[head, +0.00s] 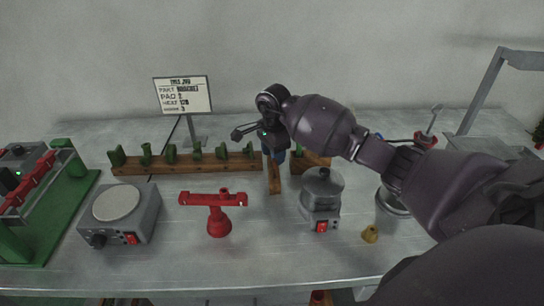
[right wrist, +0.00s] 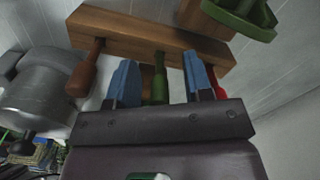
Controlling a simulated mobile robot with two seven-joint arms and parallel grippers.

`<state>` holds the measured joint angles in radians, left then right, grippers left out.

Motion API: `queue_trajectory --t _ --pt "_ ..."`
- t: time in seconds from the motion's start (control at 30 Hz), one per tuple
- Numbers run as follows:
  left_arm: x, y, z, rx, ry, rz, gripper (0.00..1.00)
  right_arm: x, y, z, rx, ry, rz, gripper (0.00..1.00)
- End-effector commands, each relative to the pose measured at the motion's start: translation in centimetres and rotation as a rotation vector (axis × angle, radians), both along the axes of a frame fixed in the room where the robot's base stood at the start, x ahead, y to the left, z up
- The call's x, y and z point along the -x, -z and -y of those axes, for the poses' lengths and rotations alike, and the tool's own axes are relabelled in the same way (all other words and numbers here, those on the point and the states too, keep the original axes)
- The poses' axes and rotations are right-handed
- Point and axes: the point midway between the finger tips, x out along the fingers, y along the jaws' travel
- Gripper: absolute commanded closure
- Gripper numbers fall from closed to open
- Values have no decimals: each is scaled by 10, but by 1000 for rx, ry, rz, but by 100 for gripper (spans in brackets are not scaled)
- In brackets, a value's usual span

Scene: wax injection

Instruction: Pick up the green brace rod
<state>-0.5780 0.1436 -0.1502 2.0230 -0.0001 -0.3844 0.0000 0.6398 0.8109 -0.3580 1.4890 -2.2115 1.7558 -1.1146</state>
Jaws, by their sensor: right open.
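The green brace rod (right wrist: 160,78) shows in the right wrist view, its upper end against a wooden block (right wrist: 130,35). My right gripper (right wrist: 161,82) is open, with one blue fingertip on each side of the green rod; I cannot tell whether either touches it. A brown rod (right wrist: 86,70) is left of the fingers, and a red rod (right wrist: 221,92) is partly hidden behind the right finger. In the head view, my right gripper (head: 279,154) is at the wooden block (head: 313,162), and the green rod cannot be made out. My left gripper is not in view.
A long wooden rack (head: 200,164) with several green pieces stands left of the gripper. A red T-shaped stand (head: 218,215), a hotplate (head: 120,212) and a lidded pot (head: 322,190) stand nearer. A sign (head: 183,95) stands behind. The table front is mostly clear.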

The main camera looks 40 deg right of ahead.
Motion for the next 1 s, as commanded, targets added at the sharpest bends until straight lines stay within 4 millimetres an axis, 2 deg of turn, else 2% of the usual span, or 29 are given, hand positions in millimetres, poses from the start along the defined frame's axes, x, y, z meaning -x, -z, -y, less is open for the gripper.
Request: queue_trajectory --t 0.17,0.47,0.77,0.87,1.0 --pt "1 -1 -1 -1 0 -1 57 0 -2 0 0 0 2 53" --pt "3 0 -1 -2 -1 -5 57 0 -1 0 0 0 1 99" --pt "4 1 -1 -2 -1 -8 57 0 -3 0 1 0 2 100" --pt "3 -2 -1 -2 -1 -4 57 0 -11 0 2 0 4 100" --pt "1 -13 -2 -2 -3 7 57 -1 -34 1 2 0 8 100"
